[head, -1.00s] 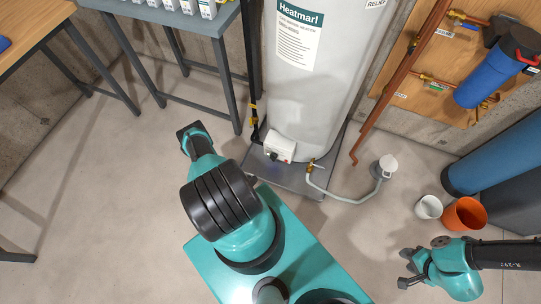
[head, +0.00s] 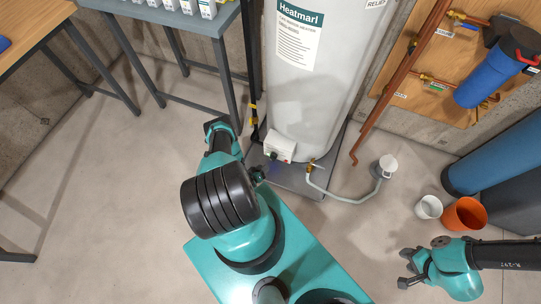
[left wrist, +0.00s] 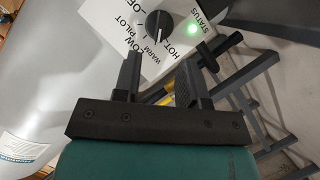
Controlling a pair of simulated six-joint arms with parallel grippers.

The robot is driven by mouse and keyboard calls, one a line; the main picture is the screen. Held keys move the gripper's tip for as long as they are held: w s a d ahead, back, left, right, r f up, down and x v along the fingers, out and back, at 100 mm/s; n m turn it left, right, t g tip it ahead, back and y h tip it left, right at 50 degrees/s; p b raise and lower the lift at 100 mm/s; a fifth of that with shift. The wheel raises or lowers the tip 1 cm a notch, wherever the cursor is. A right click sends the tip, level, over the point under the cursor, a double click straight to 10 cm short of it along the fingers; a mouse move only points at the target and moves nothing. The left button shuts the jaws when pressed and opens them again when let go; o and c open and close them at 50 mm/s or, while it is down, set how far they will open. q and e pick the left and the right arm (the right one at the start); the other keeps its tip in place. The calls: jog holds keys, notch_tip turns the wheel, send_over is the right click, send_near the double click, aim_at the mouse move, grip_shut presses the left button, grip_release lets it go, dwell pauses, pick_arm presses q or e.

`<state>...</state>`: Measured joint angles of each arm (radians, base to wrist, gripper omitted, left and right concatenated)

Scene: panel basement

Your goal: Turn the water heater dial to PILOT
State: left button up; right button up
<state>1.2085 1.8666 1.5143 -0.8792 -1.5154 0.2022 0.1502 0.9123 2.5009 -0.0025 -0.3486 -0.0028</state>
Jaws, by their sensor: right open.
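The water heater (head: 310,100) is a tall white tank. Its white control box (head: 280,146) sits low on the front, with a small red marking. In the left wrist view the black dial (left wrist: 159,24) is close, ringed by labels OFF, PILOT, LOW, WARM and HOT. A pale mark runs down its face; I cannot tell which label it points to. My left gripper (left wrist: 160,82) is open and empty, its fingertips just short of the dial. In the head view the left gripper (head: 258,174) is small and partly hidden below the box. My right gripper (head: 404,268) is open and empty, far right.
A green status light (left wrist: 191,28) glows beside the dial. A white bucket (head: 429,207) and an orange bucket (head: 464,214) stand right. A grey table (head: 170,22) is behind left.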

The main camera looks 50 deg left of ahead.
aim_at(273, 157)
pick_arm(q)
jog(key=x, duration=0.7)
jog(key=shift+w, duration=0.35)
jog(key=shift+a, duration=0.1)
grip_shut()
